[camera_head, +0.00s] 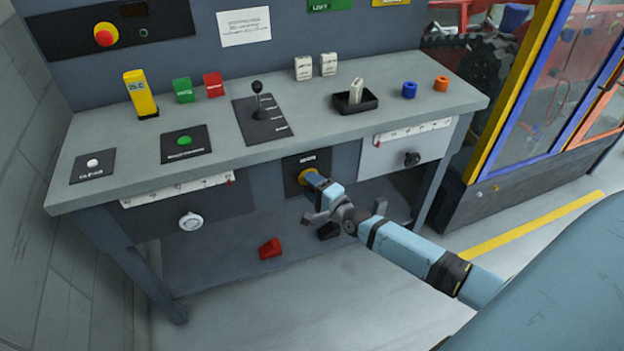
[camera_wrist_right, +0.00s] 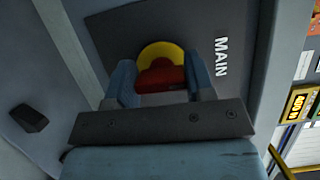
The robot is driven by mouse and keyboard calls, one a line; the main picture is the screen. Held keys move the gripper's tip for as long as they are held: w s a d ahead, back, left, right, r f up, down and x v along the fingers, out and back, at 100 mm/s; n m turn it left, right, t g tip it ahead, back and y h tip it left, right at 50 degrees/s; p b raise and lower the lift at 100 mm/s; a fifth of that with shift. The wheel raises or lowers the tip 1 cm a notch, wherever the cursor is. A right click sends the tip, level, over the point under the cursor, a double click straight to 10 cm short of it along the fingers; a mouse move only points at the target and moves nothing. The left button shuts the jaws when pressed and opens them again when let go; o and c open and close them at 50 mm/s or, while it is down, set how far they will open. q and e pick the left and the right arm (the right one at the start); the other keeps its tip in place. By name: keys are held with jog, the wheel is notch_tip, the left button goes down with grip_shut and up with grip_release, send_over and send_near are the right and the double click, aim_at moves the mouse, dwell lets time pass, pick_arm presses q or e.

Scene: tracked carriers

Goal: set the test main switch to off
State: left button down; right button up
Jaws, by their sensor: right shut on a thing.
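The main switch (camera_wrist_right: 162,77) has a red handle on a yellow disc, on a dark plate marked MAIN in the right wrist view. In the head view its yellow disc (camera_head: 304,177) shows on the front of the bench, below the top, partly hidden by my gripper. My right gripper (camera_head: 313,188) is at the switch. In the right wrist view the fingers of my right gripper (camera_wrist_right: 160,85) stand on both sides of the red handle and are shut on it. The handle's exact angle is hard to tell. My left gripper is not in view.
A white knob (camera_head: 191,221) and a black knob (camera_head: 412,159) sit on the bench front at either side. The grey bench top (camera_head: 330,125) carries a lever (camera_head: 257,100), buttons and small blocks. A red wedge (camera_head: 270,248) lies on the lower shelf.

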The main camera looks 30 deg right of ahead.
dwell(0.6)
jog(key=o, duration=0.9)
jog(key=shift+s, duration=0.2)
pick_arm(q)
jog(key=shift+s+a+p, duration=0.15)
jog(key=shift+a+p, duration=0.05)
jog(key=shift+p, duration=0.75)
pick_arm(e)
jog(key=s, duration=0.4)
jog(key=s+d, duration=0.1)
jog(key=s, duration=0.4)
jog(key=s+d, duration=0.1)
jog(key=s, duration=0.3)
jog(key=shift+s+d, duration=0.1)
jog(key=shift+s, duration=0.05)
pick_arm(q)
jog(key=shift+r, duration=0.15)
